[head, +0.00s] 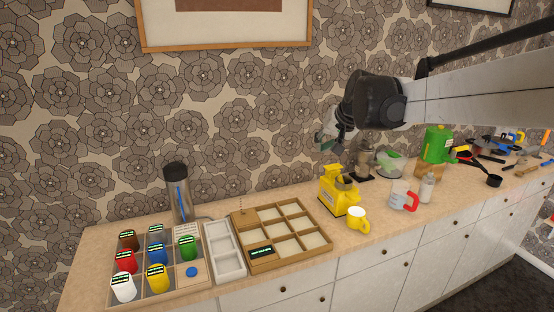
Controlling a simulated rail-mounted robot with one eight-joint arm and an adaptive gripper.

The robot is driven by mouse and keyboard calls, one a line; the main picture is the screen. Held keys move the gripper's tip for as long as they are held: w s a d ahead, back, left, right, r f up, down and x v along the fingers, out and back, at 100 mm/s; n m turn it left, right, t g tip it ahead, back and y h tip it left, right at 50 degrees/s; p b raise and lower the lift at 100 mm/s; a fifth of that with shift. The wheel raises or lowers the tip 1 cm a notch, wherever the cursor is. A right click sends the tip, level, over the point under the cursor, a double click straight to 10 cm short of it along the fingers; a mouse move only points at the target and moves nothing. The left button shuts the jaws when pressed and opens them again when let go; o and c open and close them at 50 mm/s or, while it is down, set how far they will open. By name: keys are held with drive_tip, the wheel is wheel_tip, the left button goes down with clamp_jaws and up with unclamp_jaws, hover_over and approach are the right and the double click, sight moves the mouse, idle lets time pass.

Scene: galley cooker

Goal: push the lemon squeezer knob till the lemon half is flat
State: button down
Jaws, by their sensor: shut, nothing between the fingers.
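A yellow machine (331,192) with a grey part at its right side stands on the counter, right of centre. A darker metallic device (363,160) stands behind it to the right. I cannot tell for sure which one is the lemon squeezer; neither its knob nor a lemon half can be made out. My gripper (324,142) hangs from the arm above the yellow machine, against the wallpaper. It is small and partly hidden by the dark wrist, but looks shut and empty. It appears clear of everything on the counter.
A yellow mug (357,219) stands in front of the yellow machine, with a red-handled jug (403,200) and a pale bottle (427,188) to the right. A wooden divided tray (327,246) lies left. The counter (345,249) is bare along the front edge.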

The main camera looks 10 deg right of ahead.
drive_tip(key=w+d+f+m+p, duration=0.1)
drive_tip(key=w+d, duration=0.3)
drive_tip(key=w, duration=0.3)
drive_tip(key=w+d+f+p, duration=0.1)
drive_tip(key=w+d, duration=0.2)
drive_tip(key=w, duration=0.5)
drive_tip(key=m+t+y+p, duration=0.1)
drive_tip(key=m+p, duration=0.1)
hover_over(332, 165)
drive_tip(key=s, duration=0.1)
wheel_tip(332, 165, down, 7)
drive_tip(key=shift+s+d+f, duration=0.15)
drive_tip(key=shift+d, duration=0.05)
drive_tip(key=shift+f, duration=0.1)
drive_tip(key=shift+f+b, duration=2.15)
drive_tip(key=shift+f, duration=2.15)
drive_tip(key=shift+f+b, duration=0.45)
drive_tip(key=shift+f+b, duration=0.6)
drive_tip(key=shift+f, duration=0.2)
